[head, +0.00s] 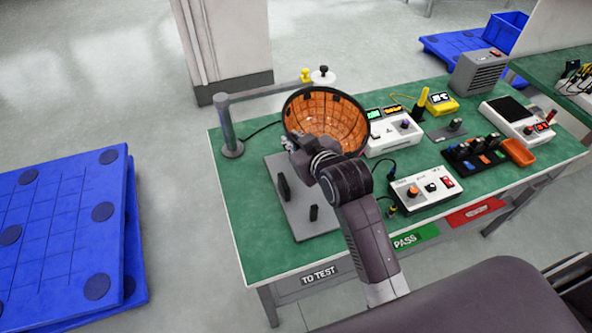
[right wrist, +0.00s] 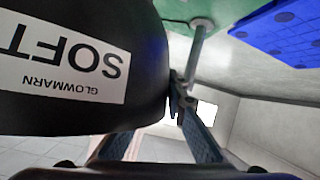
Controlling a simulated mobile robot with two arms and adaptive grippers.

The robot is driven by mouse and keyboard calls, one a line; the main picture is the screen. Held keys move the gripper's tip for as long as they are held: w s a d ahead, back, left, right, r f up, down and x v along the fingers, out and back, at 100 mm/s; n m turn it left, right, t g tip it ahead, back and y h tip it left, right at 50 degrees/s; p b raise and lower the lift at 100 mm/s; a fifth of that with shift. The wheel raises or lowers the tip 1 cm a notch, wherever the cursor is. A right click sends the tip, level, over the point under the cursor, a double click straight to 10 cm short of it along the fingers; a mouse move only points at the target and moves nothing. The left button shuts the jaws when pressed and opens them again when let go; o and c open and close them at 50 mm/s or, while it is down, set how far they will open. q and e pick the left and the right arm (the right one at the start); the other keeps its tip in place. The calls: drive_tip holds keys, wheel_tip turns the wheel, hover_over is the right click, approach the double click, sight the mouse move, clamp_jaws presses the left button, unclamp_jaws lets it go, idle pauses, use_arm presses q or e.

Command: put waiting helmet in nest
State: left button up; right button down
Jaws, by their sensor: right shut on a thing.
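The helmet (head: 325,118), with a dark rim and an orange padded inside, is held with its open side towards the head camera. In the right wrist view its black shell (right wrist: 120,110) fills the left side, with a white label reading SOFT GLOWMARN. My right gripper (head: 305,150) is shut on the helmet's near rim; its fingers also show in the right wrist view (right wrist: 178,100). The nest seems to be the grey plate (head: 300,222) with black upright blocks on the green table. The helmet covers the plate's far end; its height above it is unclear. My left gripper is out of view.
A grey post with a horizontal arm (head: 228,125) stands behind the helmet, close to it. White instrument boxes (head: 425,188) stand right of the plate. A black tray (head: 475,160) and an orange bin (head: 518,152) lie farther right. The table's near left corner is clear.

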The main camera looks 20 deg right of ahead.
wheel_tip(320, 180, down, 12)
drive_tip(key=shift+p, duration=0.35)
drive_tip(key=shift+w, duration=0.1)
